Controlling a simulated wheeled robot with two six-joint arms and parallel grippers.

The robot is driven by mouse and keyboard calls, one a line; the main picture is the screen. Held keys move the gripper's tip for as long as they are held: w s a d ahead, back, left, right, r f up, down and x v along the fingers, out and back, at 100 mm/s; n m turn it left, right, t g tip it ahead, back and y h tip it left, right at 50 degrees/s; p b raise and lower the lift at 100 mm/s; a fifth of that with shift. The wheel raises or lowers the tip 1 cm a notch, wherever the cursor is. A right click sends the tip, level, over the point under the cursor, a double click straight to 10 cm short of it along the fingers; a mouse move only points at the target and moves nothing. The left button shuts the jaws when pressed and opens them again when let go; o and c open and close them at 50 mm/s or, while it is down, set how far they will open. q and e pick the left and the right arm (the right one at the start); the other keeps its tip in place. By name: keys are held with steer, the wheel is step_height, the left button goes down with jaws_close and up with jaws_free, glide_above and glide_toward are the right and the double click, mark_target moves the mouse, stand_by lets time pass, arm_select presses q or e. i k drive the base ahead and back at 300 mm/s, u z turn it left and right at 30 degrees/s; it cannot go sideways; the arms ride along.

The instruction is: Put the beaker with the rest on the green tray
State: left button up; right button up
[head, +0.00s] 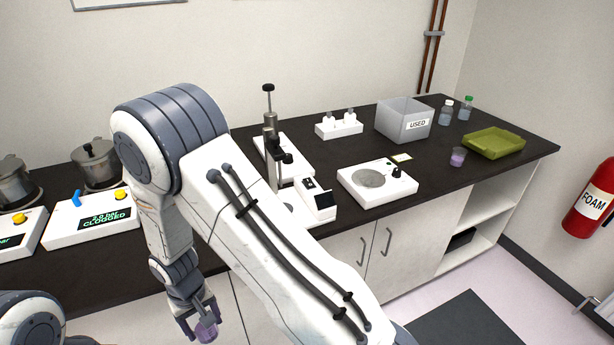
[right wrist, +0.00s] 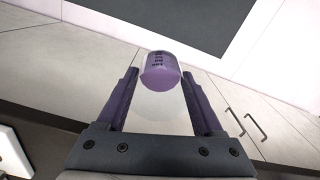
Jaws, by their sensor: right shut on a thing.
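My right gripper (head: 203,328) is low in front of the counter at the lower left of the head view. It is shut on a clear beaker with purple liquid (head: 206,333). In the right wrist view the beaker (right wrist: 160,70) sits between the fingertips (right wrist: 161,82), with dark markings on its side. The green tray (head: 493,144) lies at the far right end of the counter, and its visible inside looks empty. A second small beaker with purple liquid (head: 457,158) stands on the counter just left of the tray, apart from it. My left gripper is out of view.
Along the dark counter (head: 440,180) stand a grey bin marked USED (head: 404,120), two capped bottles (head: 465,109), a white plate device (head: 377,183), a white rack (head: 339,126) and a pot on a base reading CLOGGED (head: 92,220). My right arm covers part of the counter.

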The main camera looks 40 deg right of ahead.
mark_target(492, 146)
steer(key=z, duration=0.8)
steer(key=k, duration=1.05)
steer(key=z, duration=2.35)
steer(key=i, duration=3)
steer(key=u, duration=1.2)
steer(key=i, duration=0.8)
steer(key=u, duration=0.9)
